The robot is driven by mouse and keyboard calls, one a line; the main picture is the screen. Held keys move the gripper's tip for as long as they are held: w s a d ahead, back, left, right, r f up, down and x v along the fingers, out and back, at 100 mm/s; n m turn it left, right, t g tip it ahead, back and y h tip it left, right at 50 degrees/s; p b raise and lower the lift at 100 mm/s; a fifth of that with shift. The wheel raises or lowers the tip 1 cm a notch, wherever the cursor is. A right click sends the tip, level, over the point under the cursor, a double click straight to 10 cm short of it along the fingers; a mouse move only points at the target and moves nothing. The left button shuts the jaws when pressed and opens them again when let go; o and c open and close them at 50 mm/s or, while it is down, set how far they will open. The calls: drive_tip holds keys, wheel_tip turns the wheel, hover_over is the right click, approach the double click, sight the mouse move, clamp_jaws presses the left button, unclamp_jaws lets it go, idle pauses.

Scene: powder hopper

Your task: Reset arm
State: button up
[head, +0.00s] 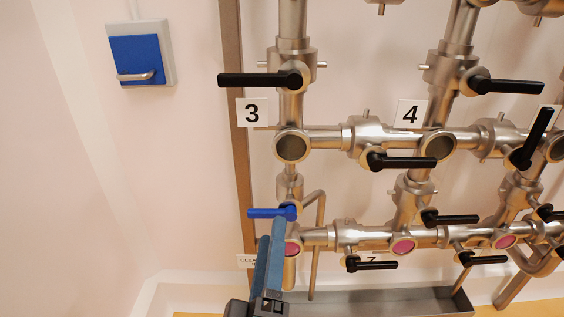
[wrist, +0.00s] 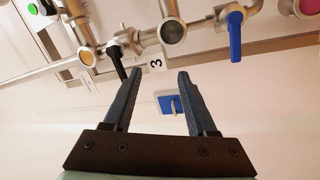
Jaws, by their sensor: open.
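My gripper (head: 271,232) is at the lower middle of the head view, just below a blue valve handle (head: 270,213). One fingertip overlaps the handle's lower edge in the picture; I cannot tell if they touch. In the wrist view the two dark fingers of my gripper (wrist: 158,74) stand apart with nothing between them. The blue handle (wrist: 235,34) shows there up and to the right, clear of the fingers. A black handle (wrist: 117,58) lies close behind the left fingertip.
Steel pipes (head: 318,134) with several black handles (head: 260,80) fill the right side, beside signs 3 (head: 252,112) and 4 (head: 410,114). A grey box with a blue front (head: 137,60) hangs on the left wall. A steel trough (head: 390,300) runs below. The left side is free.

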drive_tip(key=s+r+m+t+p, duration=0.2)
drive_tip(key=r+m+p, duration=0.2)
drive_tip(key=r, duration=1.4)
drive_tip(key=s+d+r+m+t+y+p, duration=0.1)
drive_tip(key=r+m+p, duration=0.3)
drive_tip(key=r, duration=1.4)
drive_tip(key=s+r+m+t+y+p, duration=0.1)
drive_tip(key=s+r+m+t+p, duration=0.3)
drive_tip(key=r+p, duration=0.7)
wheel_tip(320, 180, up, 7)
drive_tip(key=shift+d+f, duration=0.1)
drive_tip(key=shift+d, duration=0.15)
drive_tip(key=shift+s, duration=0.1)
